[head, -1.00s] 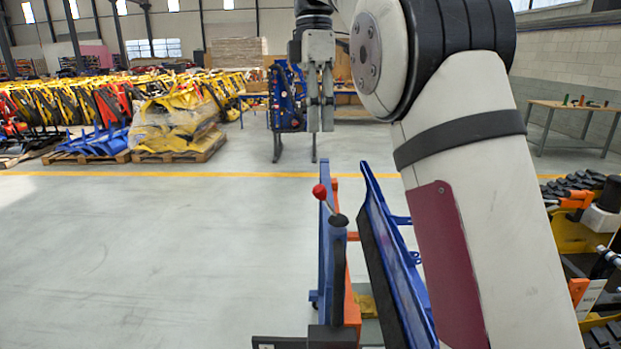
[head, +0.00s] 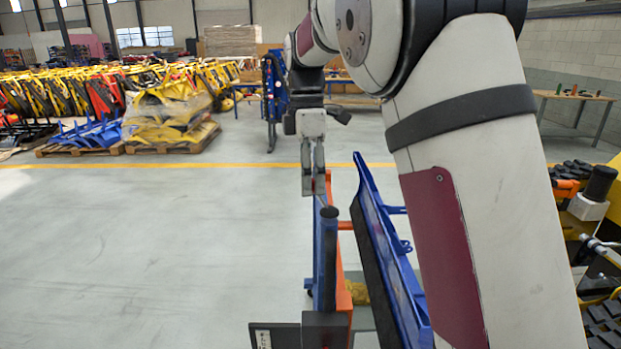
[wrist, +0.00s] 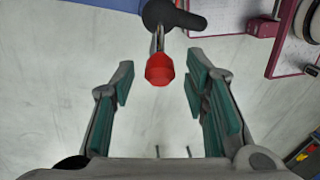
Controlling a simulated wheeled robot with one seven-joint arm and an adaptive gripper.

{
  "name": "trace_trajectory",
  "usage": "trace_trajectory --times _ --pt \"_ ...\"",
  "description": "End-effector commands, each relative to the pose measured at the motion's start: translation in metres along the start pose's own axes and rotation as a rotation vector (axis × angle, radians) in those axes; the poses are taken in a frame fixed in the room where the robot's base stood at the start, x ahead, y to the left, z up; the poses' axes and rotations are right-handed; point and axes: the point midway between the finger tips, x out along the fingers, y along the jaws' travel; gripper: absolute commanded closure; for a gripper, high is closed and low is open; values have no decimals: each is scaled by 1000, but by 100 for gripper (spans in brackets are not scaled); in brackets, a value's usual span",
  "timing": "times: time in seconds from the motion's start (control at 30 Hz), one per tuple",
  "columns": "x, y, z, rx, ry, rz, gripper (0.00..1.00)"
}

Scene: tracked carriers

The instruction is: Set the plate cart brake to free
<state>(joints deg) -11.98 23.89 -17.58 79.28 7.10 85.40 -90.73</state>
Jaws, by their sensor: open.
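The plate cart (head: 380,240) stands ahead of me, with a blue panel frame, a dark plate face and an orange base. Its brake lever shows in the wrist view as a red knob (wrist: 160,69) on a thin rod from a dark pivot (wrist: 172,16). My gripper (head: 314,192) points down over the lever end of the cart in the head view. In the wrist view its green-padded fingers (wrist: 160,92) are open, one on each side of the red knob, with gaps on both sides. In the head view the knob is hidden behind the fingers.
A black box with a small label (head: 264,339) is low in front. Orange and black machinery (head: 590,240) stands at the right. Pallets with wrapped yellow parts (head: 170,115) are at the back left. The floor (head: 150,250) to the left is clear.

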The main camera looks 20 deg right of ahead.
Motion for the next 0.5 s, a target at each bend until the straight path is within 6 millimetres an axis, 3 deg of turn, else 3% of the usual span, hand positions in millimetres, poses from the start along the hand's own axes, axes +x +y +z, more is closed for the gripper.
trace_trajectory --times 0.37,0.5 --pt "7 0 0 0 0 0 58" --pt "7 0 0 0 0 0 86"
